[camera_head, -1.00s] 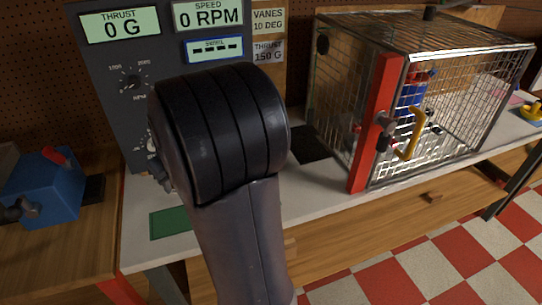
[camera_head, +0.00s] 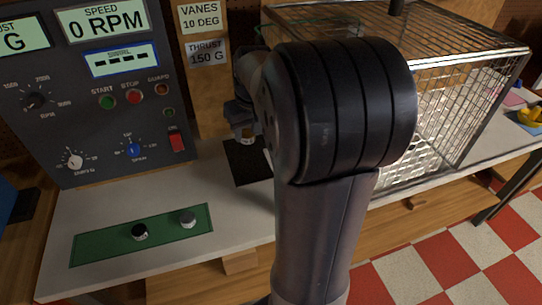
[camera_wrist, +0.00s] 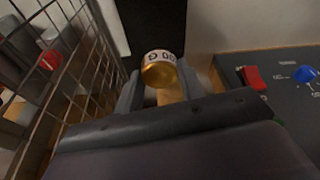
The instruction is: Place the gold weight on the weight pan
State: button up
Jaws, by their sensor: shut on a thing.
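The gold weight (camera_wrist: 160,72), a short cylinder with a white labelled top, sits between the fingers of my gripper (camera_wrist: 158,92) in the wrist view. My gripper is shut on it. In the head view, my gripper (camera_head: 240,112) is partly hidden by my arm, and the weight (camera_head: 247,135) shows small below it, over or near a black square plate (camera_head: 246,168) on the white bench. I cannot tell whether this plate is the weight pan, or whether the weight touches it. A dark strip (camera_wrist: 150,22) shows beyond the weight in the wrist view.
A wire cage (camera_head: 455,100) stands right of my arm; its mesh (camera_wrist: 75,60) is close on the left in the wrist view. A control panel (camera_head: 100,110) stands at left. A green mat (camera_head: 95,247) holds a black weight (camera_head: 139,232) and a grey weight (camera_head: 187,218).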

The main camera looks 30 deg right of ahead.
aim_at(249, 164)
notch_tip(249, 164, down, 10)
jog(key=shift+r+p, duration=0.2)
jog(key=shift+p, duration=0.1)
jog(key=shift+f, duration=0.1)
jog(key=o, duration=1)
jog(key=shift+r, duration=0.55)
jog(key=v, duration=1.1)
jog(key=shift+s+a, duration=0.1)
